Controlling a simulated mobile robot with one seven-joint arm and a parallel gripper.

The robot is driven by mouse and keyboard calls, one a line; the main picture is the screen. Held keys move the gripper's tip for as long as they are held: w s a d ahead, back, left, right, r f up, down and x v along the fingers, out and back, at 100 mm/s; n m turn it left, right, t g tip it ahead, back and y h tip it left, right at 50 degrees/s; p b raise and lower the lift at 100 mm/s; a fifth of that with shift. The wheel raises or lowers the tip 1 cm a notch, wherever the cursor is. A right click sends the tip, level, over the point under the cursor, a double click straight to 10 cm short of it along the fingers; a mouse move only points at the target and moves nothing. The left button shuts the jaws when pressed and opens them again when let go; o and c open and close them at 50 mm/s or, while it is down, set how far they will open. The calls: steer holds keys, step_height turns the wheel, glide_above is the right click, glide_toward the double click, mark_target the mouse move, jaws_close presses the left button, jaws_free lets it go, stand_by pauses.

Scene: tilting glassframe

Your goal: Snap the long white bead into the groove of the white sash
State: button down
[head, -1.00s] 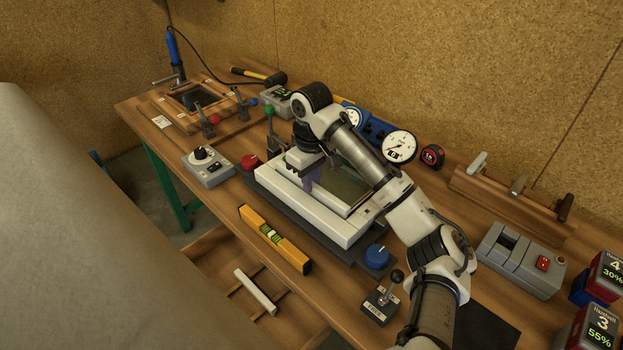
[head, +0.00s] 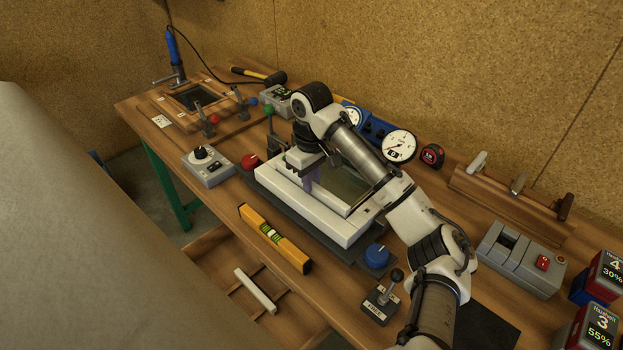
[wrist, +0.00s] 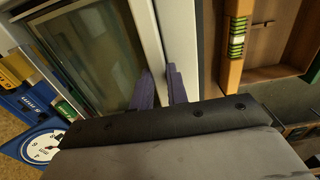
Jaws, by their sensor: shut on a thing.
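The white sash (head: 340,235) lies on a dark base on the bench, with a glass pane (head: 350,185) inside its frame. It also shows in the wrist view (wrist: 182,35). My gripper (head: 311,182) points down at the sash's inner edge on the near side. In the wrist view its purple fingers (wrist: 160,92) stand either side of a narrow white strip, the long white bead (wrist: 147,30), and are shut on it. The bead runs along the glass edge, beside the sash rail. I cannot tell whether it is seated in the groove.
A yellow spirit level (head: 275,238) lies in front of the sash. A short white bar (head: 255,291) lies in the open drawer below. A blue knob (head: 377,256), a lever box (head: 381,303) and a dial gauge (head: 399,147) stand close around the sash.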

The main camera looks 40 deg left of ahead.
steer(key=shift+f, duration=0.45)
steer(key=shift+r, duration=0.15)
steer(key=shift+r, duration=0.35)
steer(key=shift+w+a, duration=0.1)
stand_by(0.8)
steer(key=shift+f, duration=0.5)
stand_by(0.8)
steer(key=shift+r, duration=0.15)
steer(key=shift+r, duration=0.35)
steer(key=c, duration=1.3)
jaws_free()
